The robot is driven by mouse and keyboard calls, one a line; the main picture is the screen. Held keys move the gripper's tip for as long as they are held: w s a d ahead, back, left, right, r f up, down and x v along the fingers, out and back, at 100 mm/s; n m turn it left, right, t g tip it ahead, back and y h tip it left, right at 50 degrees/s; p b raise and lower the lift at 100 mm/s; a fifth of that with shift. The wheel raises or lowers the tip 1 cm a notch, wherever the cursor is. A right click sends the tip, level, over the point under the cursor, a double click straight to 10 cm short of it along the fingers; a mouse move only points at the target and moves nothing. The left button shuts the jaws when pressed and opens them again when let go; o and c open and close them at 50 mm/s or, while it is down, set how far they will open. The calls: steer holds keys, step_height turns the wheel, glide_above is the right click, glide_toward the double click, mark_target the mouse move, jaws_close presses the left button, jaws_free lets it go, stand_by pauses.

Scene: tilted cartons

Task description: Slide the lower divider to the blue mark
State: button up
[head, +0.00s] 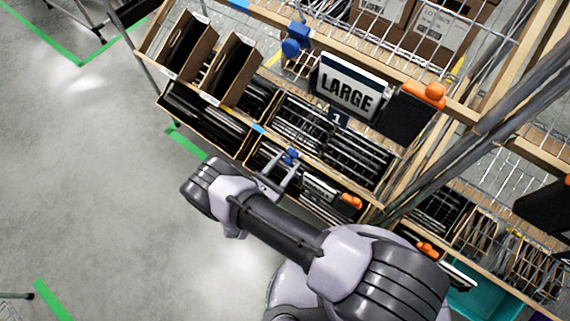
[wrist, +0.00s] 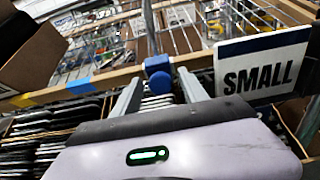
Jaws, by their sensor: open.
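The lower divider has a blue knob (head: 290,155) on the lower rail; the knob also shows in the wrist view (wrist: 157,66). Its white SMALL sign (wrist: 262,70) is right of the knob in the wrist view. My gripper (head: 278,178) is open, its two fingers (wrist: 160,75) on either side of the knob in the wrist view. I cannot tell whether they touch it. The blue mark (wrist: 81,85) is tape on the wooden rail, left of the knob; it also shows in the head view (head: 258,128).
An upper divider with a blue knob (head: 297,40) and LARGE sign (head: 347,88) is above. Yellow tape (wrist: 22,101) is further left on the rail. Open cartons (head: 233,68) stand tilted at left. Dark packages fill the shelves. Grey floor (head: 100,180) is open at left.

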jaws_close()
stand_by(1.3)
